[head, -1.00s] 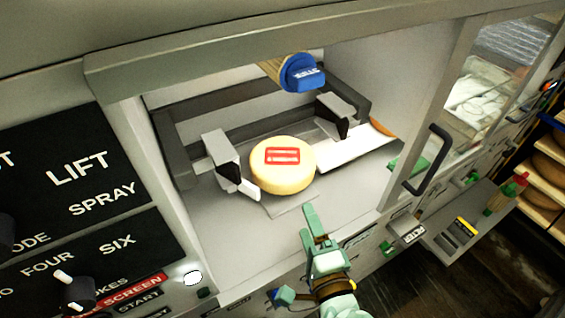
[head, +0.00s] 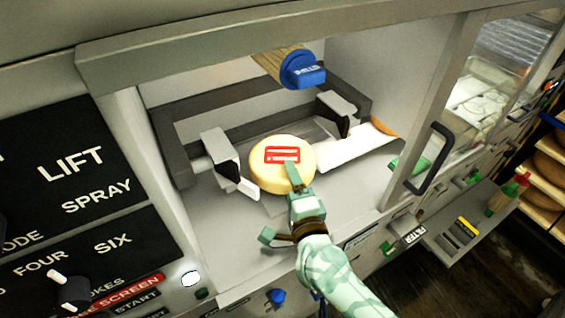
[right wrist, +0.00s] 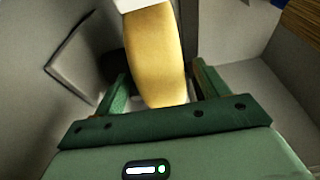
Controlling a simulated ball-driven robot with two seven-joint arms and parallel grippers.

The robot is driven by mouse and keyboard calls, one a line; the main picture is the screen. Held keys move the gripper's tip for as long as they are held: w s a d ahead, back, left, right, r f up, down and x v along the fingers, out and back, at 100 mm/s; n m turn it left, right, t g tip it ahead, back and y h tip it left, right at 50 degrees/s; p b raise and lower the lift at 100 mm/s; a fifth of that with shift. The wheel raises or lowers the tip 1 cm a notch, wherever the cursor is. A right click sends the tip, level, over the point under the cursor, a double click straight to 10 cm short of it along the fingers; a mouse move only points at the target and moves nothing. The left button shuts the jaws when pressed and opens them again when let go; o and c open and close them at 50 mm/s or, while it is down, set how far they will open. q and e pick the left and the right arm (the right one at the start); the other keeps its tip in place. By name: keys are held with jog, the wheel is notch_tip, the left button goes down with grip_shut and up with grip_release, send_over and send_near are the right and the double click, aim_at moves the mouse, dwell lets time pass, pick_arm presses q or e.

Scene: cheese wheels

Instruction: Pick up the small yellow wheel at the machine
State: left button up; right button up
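The small yellow wheel (head: 268,174), with a red rectangular label on top, lies flat on the machine's shelf, between two dark-and-grey clamp blocks. My right gripper (head: 289,180) reaches in from the front and overlaps the wheel's near right edge in the head view. In the right wrist view the wheel (right wrist: 158,60) shows edge-on between the two green fingers of the right gripper (right wrist: 160,90). The fingers are spread, with a gap visible beside the wheel, so the gripper looks open around it. Whether a finger touches the wheel cannot be told. My left gripper is out of view.
The left clamp block (head: 220,158) and right clamp block (head: 338,113) stand close to the wheel. A blue-capped cylinder (head: 303,72) hangs above. A black handle (head: 432,160) is at the right, and a control panel (head: 75,180) at the left.

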grip_shut()
jog(key=shift+r, duration=0.2)
